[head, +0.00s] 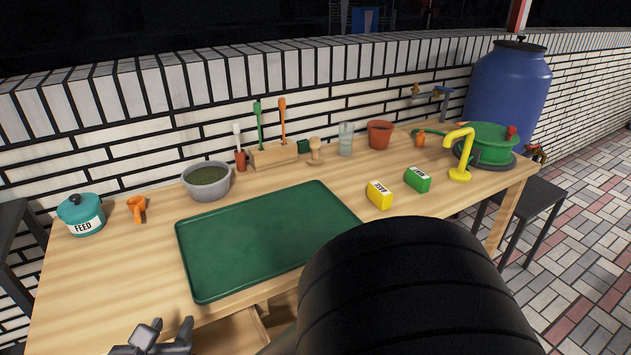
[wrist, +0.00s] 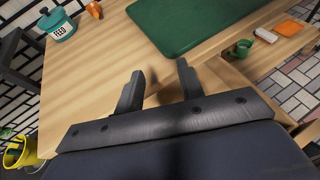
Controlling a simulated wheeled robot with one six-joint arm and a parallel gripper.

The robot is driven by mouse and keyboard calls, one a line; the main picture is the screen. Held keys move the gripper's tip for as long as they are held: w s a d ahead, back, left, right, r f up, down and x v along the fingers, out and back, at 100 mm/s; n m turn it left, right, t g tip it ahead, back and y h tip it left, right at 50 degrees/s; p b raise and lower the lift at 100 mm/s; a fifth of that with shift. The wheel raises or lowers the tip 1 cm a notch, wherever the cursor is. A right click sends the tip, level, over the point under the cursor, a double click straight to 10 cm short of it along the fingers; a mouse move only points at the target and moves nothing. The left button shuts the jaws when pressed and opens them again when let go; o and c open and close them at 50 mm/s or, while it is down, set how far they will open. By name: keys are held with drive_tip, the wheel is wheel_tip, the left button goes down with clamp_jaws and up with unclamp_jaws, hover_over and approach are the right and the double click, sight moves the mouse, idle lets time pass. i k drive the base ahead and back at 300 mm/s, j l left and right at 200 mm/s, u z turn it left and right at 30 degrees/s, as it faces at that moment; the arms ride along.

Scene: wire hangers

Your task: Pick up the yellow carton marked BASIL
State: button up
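The yellow carton (head: 379,195) stands on the wooden table, to the right of the green tray; its white label carries dark print too small to read surely. A similar green carton (head: 417,180) stands just right of it. My gripper (head: 163,335) is at the table's front left, well away from the yellow carton. In the wrist view my gripper (wrist: 158,85) has its two fingers apart with nothing between them, over bare wood. The yellow carton is not in the wrist view.
The green tray (head: 270,238) fills the table's middle. A teal FEED pot (head: 82,215), orange scoop (head: 138,208) and grey bowl (head: 206,181) stand left. A terracotta pot (head: 380,134), glass (head: 346,139) and yellow tap (head: 460,155) stand behind and right. An open drawer (head: 225,334) juts out in front.

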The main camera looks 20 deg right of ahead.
sight(380, 195)
drive_tip(key=i+l+u, duration=0.15)
drive_tip(key=l, duration=0.4)
drive_tip(key=i+l+u, duration=0.15)
drive_tip(key=l, duration=0.4)
drive_tip(key=i+l+u, duration=0.15)
drive_tip(key=l, duration=0.45)
drive_tip(key=l+u, duration=0.15)
drive_tip(key=l, duration=0.9)
drive_tip(key=i+l, duration=0.15)
drive_tip(key=l, duration=0.3)
